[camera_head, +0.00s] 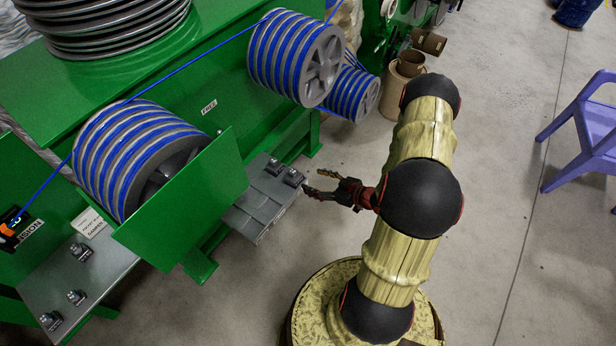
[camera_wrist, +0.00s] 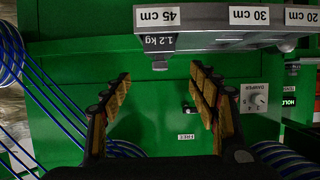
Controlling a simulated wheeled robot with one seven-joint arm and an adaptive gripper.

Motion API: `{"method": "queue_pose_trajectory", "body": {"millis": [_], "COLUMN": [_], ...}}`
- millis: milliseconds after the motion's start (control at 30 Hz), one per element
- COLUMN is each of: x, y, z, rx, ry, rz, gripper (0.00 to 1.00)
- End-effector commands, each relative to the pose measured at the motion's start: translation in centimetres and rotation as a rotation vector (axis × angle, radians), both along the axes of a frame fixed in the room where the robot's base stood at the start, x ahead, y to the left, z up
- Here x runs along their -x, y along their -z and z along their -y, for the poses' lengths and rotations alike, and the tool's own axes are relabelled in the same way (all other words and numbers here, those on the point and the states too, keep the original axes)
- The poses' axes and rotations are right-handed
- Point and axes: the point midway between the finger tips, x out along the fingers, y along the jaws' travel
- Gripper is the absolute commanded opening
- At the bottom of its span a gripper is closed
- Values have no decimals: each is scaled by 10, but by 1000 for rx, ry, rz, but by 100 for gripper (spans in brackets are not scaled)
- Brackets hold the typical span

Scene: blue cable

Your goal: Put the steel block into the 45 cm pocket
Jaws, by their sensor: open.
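A dark steel block (camera_wrist: 158,43) marked "1.2 kg", with a rounded knob, is right by the "45 cm" label in the wrist view. I cannot tell whether it sits in a pocket. The grey bracket (camera_wrist: 210,14) carries the labels 45 cm, 30 cm and 20 cm. In the head view this grey bracket (camera_head: 262,205) has two small dark blocks, one (camera_head: 293,177) at its right corner. My gripper (camera_head: 312,183) is just right of that corner, fingers pointing at it. In the wrist view my gripper (camera_wrist: 160,88) is open and empty, with the block beyond its fingertips.
A green guard plate (camera_head: 190,205) stands left of the bracket. Blue cable (camera_head: 195,58) runs over grooved drums (camera_head: 295,58). Another grey shelf (camera_head: 100,275) with several dark pieces is at lower left.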

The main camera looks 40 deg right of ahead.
Motion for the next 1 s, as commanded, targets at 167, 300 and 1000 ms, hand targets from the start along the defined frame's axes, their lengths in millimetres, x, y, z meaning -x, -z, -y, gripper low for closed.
{"method": "queue_pose_trajectory", "body": {"millis": [167,300,1000], "x": [-4,-34,-19], "y": [-10,-39,-362], "z": [9,32,-32], "rx": [41,175,421], "ry": [2,25,442], "rz": [-21,-99,-448], "gripper": [60,60,60]}}
